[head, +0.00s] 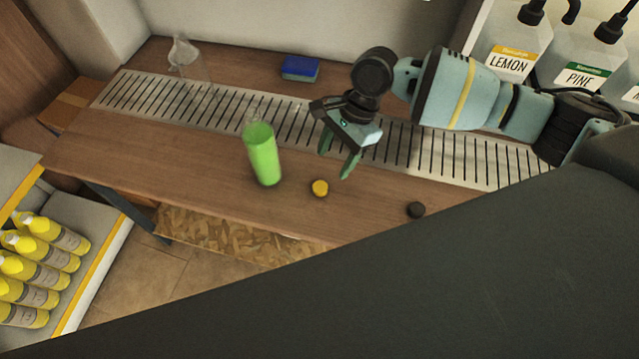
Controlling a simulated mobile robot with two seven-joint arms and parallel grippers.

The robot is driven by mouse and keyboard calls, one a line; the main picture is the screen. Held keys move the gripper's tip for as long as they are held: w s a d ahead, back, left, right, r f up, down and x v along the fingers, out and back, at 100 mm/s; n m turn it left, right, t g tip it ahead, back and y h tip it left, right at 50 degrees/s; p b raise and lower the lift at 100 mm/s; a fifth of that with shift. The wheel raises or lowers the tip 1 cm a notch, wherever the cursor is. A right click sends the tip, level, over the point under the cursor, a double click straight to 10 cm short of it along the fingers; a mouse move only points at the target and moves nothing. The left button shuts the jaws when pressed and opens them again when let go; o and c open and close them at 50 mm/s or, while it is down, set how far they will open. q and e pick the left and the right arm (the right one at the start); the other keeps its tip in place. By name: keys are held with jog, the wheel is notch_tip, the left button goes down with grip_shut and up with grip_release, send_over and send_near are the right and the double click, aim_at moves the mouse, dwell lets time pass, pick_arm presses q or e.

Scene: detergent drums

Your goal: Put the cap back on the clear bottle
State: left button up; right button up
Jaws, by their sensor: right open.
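A clear bottle (263,158) filled with bright green stands upright on the wooden counter, and its clear neck shows no cap. A small yellow cap (320,188) lies on the counter to the right of the bottle's base. A small black cap (416,210) lies further right near the front edge. I cannot tell from the view which cap belongs to the bottle. My right gripper (338,160) is open and empty, pointing down above the counter, right of the bottle and beyond the yellow cap. My left gripper is not in view.
A slotted metal drain strip (150,97) runs along the wooden counter (190,150). A clear, funnel-like vessel (184,52) and a blue sponge (300,67) are at the back. Labelled drums (512,45) stand at upper right. Yellow bottles (45,262) fill a shelf at left.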

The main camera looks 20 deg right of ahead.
aim_at(322, 186)
jog(key=shift+b+x, duration=0.5)
jog(key=shift+x, duration=3.4)
jog(key=shift+d, duration=0.1)
jog(key=c, duration=1.1)
